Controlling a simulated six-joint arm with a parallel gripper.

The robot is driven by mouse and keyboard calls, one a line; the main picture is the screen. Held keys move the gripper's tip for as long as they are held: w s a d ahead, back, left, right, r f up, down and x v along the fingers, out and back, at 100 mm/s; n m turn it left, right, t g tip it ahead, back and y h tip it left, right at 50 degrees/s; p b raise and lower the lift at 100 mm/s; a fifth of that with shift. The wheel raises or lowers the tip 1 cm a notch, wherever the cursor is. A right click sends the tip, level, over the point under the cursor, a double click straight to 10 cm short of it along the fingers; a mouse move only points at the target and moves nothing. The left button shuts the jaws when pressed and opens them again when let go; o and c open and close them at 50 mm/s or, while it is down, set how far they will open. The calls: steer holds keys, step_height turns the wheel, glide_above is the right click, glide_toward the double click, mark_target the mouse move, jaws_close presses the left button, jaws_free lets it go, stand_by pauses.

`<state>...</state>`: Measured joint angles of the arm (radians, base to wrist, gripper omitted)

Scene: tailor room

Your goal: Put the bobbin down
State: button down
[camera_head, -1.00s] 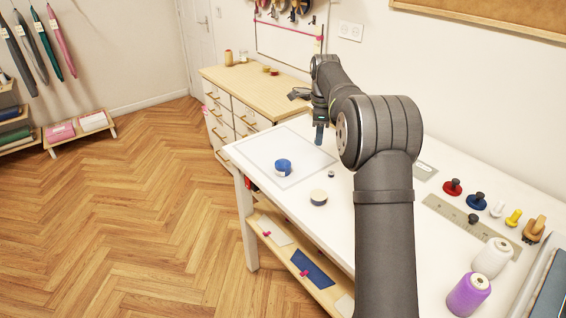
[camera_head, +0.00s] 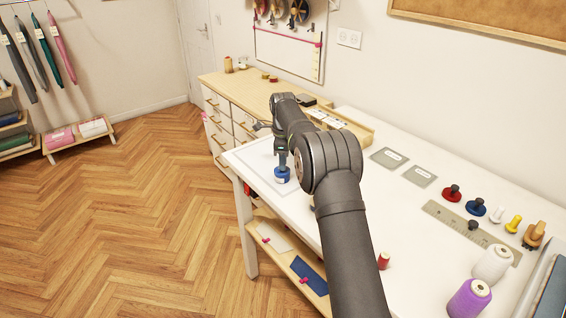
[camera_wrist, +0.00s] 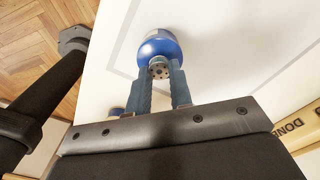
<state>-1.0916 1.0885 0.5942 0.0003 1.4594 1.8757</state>
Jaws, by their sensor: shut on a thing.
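The bobbin cannot be made out there.
The table's left edge is near my gripper.

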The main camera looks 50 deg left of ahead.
steer(key=shift+f, duration=0.25)
steer(key=c, duration=1.3)
jaws_free()
steer(key=shift+f, duration=0.15)
step_height(320, 180, up, 12)
steer(key=shift+r, duration=0.2)
steer(key=shift+f, duration=4.35)
